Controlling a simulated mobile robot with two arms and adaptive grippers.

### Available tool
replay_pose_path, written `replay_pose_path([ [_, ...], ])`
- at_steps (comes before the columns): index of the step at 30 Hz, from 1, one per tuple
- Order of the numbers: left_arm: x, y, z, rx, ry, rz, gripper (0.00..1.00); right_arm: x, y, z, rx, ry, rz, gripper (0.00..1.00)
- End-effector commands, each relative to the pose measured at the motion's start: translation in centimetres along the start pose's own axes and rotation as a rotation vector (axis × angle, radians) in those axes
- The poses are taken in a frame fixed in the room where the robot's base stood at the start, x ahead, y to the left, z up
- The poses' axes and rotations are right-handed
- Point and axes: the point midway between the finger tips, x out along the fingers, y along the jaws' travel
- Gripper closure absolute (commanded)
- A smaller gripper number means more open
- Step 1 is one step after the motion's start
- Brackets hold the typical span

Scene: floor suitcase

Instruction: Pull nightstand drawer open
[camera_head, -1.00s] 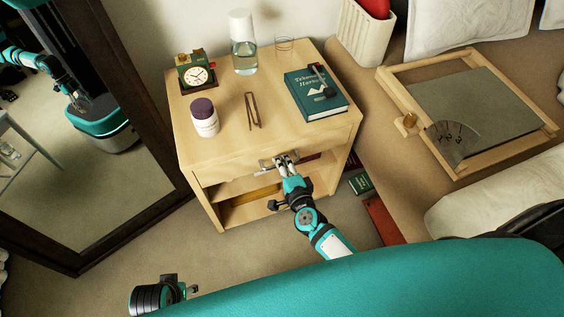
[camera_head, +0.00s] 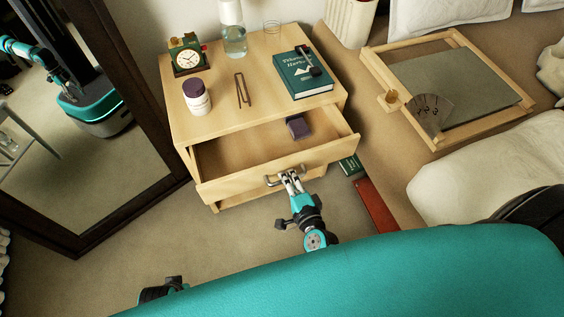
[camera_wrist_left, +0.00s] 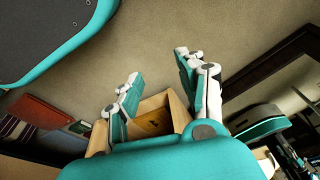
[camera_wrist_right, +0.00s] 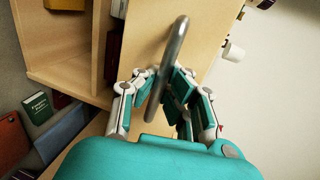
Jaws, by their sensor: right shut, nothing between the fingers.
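The light wood nightstand (camera_head: 222,122) has its drawer (camera_head: 230,188) standing open in the head view. A small dark purple box (camera_head: 299,127) lies inside the drawer at the right. A metal bar handle (camera_head: 273,181) is on the drawer front. My right gripper (camera_head: 290,178) is at the handle, its fingers shut with nothing gripped between them. In the right wrist view the handle (camera_wrist_right: 173,55) passes by the fingertips; whether they touch it is unclear. My left gripper (camera_wrist_left: 157,75) is open and empty, its fingers spread, away from the drawer.
On the nightstand top are a clock (camera_head: 187,58), a pill bottle (camera_head: 196,96), a water carafe (camera_head: 233,40), and a green book (camera_head: 303,77). A dark-framed mirror (camera_head: 125,90) stands at left. A red book (camera_head: 375,205) lies beside the nightstand.

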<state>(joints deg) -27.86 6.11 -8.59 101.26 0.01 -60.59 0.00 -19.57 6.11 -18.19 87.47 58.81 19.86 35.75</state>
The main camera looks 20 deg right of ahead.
Motion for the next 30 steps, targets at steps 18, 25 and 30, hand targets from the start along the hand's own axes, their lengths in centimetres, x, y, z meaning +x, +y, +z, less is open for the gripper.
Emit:
replay_pose_path([
  [18, 1.3, 0.0, -0.1, 0.001, 0.003, 0.0, 0.6, -7.8, 1.7, 0.0, 0.001, -0.001, 0.0, 1.0],
  [25, 1.3, 0.0, 0.0, 0.001, 0.003, 0.0, 0.6, -7.8, 1.7, 0.0, 0.001, 0.0, 0.0, 1.0],
  [30, 1.3, 0.1, 0.0, 0.001, 0.004, 0.001, 0.6, -7.8, 1.6, 0.0, 0.001, 0.0, 0.0, 0.97],
])
